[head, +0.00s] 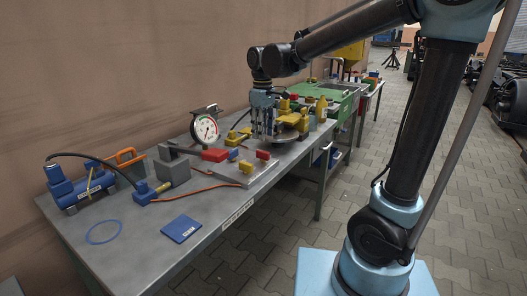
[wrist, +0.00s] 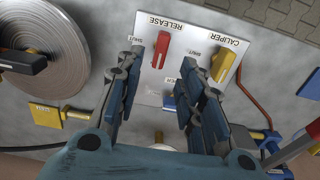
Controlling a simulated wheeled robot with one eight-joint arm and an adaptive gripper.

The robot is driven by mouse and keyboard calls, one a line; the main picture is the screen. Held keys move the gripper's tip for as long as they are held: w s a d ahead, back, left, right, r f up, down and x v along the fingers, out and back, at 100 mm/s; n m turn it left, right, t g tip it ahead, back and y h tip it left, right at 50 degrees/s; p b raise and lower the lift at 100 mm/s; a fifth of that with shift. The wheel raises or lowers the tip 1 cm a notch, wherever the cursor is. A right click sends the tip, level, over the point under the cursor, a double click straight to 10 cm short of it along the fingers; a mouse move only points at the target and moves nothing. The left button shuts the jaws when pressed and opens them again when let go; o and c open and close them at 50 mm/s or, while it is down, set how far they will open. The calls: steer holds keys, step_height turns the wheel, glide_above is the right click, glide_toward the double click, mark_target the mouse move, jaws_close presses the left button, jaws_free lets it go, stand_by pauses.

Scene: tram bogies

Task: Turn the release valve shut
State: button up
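The release valve is a red lever (wrist: 160,50) on a pale plate (wrist: 150,88), under the label RELEASE. It lies roughly up and down in the wrist view, with a SHUT mark to its left. In the head view the red lever (head: 262,155) is near the right of the plate. My gripper (wrist: 162,58) is open, its fingers pointing down on either side of the lever with visible gaps. In the head view my gripper (head: 265,132) hangs over the bench behind the lever. I cannot tell the fingertips' exact height.
A yellow CALIPER lever (wrist: 224,62) stands beside my right-hand finger. A blue piece (wrist: 168,101) is between the fingers. A round metal disc (wrist: 40,55) with a dark-and-orange handle lies left. A dial gauge (head: 204,129) stands behind. The bench front-left (head: 150,245) is mostly clear.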

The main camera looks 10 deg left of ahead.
mark_target(263, 155)
steer(key=shift+f, duration=3.95)
jaws_close()
